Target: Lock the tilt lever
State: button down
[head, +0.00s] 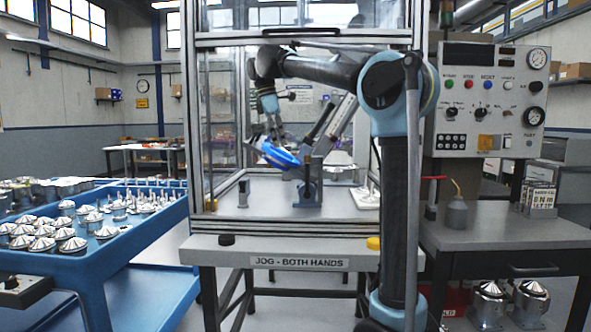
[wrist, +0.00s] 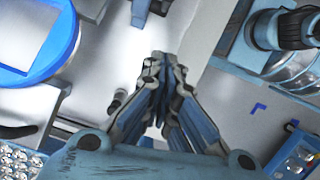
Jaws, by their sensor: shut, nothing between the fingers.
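A tilting fixture on a blue-grey bracket (head: 308,188) stands on the bench inside the guarded cell. It carries a tilted bright blue round part (head: 279,155). The blue ring shows at the upper left in the wrist view (wrist: 73,40). A short dark-ended rod (wrist: 117,99), possibly the tilt lever, lies left of my fingers and apart from their tips. I cannot tell the lever for certain in the head view. My gripper (head: 275,138) is above and beside the blue part. Its fingertips (wrist: 163,58) are together and empty in the wrist view.
Cell posts and glass stand left of my arm. A small post (head: 243,193) and a white round base (head: 366,197) stand on the bench. A blue cart (head: 130,255) with metal parts is at left. A control panel (head: 488,100) is at right.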

jog(key=shift+w+a+r, duration=0.1)
jog(key=shift+a+r, duration=0.05)
jog(key=shift+a, duration=0.25)
send_near(308, 179)
jog(key=shift+a+f, duration=0.95)
jog(key=shift+f, duration=1.55)
jog(key=shift+w, duration=0.2)
jog(key=shift+a, duration=0.1)
